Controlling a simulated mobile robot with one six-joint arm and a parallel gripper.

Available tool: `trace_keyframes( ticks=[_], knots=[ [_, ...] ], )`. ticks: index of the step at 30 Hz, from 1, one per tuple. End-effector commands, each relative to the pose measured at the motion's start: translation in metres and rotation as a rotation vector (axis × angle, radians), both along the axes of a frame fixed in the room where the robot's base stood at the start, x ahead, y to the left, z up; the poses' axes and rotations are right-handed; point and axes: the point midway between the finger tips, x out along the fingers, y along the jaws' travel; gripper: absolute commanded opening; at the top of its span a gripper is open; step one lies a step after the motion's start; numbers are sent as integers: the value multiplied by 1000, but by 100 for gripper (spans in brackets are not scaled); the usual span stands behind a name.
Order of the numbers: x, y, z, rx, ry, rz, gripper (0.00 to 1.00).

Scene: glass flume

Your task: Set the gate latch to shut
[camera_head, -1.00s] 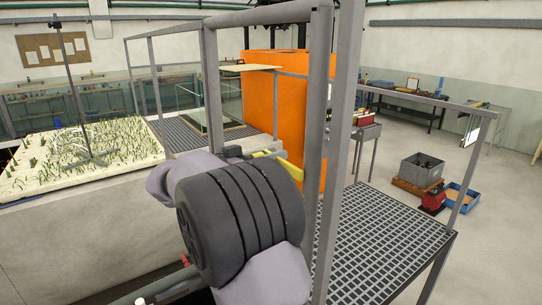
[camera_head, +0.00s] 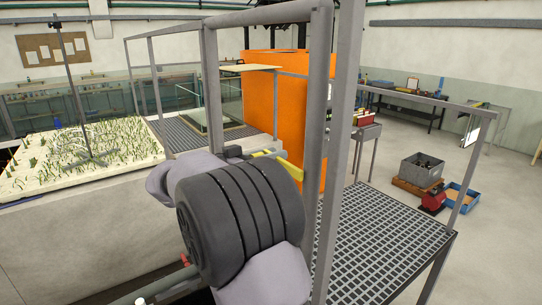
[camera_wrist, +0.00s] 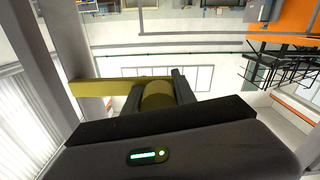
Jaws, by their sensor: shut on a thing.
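The yellow gate latch (camera_wrist: 105,89) is a bar running left from my gripper towards a grey post in the wrist view. Its rounded yellow knob (camera_wrist: 157,95) sits between the two dark fingers of my gripper (camera_wrist: 158,90), which is shut on it. In the head view, yellow parts of the latch (camera_head: 290,167) show beside the grey gate posts, just beyond my arm. My wrist and arm hide much of the gripper and the rest of the latch there.
Grey railing posts (camera_head: 320,140) rise close to my arm. A grated platform (camera_head: 385,240) lies to the right, and an orange panel (camera_head: 262,105) stands behind. A planted bed (camera_head: 85,150) is at the left. Crates (camera_head: 422,170) stand on the floor at the right.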

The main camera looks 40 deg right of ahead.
Motion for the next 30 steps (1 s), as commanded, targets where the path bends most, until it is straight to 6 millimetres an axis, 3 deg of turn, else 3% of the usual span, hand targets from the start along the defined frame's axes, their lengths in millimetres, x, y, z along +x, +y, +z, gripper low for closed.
trace_keyframes(
  ticks=[5, 15, 24, 25, 28, 30],
  knots=[
    [-7, 1, -4, 0, -2, 0, 0],
    [-52, 3, -4, 0, -2, 0, 0],
    [-55, 3, -1, 3, 1, -3, 0],
    [-55, 3, -1, 3, 1, -3, 34],
    [-55, 3, -1, 3, 1, -3, 54],
    [-55, 3, -1, 2, 1, -2, 54]
  ],
)
